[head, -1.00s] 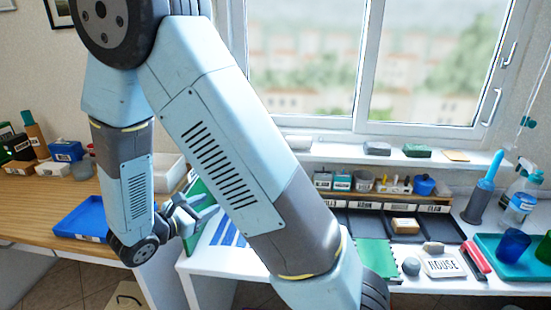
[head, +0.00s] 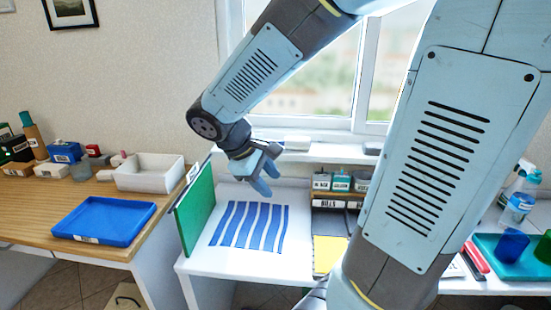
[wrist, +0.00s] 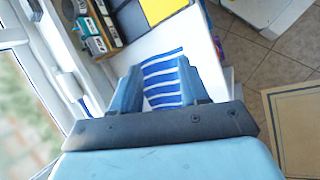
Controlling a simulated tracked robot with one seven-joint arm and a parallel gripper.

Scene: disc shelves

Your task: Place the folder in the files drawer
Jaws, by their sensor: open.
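My gripper (head: 268,180) is open and empty above the white desk, over a patch of blue and white stripes (head: 250,226). In the wrist view its two fingers (wrist: 158,66) stand apart with the stripes showing between them. A green upright panel (head: 196,212) with a white label at its top stands at the desk's left edge, left of my gripper. A yellow flat thing (head: 330,253) lies in a dark tray to the right; I cannot tell which of these is the folder. A label reading BILLS (head: 328,203) shows behind the tray; I cannot make out a files label.
A wooden table (head: 25,215) on the left holds a blue tray (head: 104,220), a white bin (head: 150,172) and several small boxes. A gap separates it from the desk. My arm hides much of the desk's right side; a teal tray (head: 520,262) with cups shows there.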

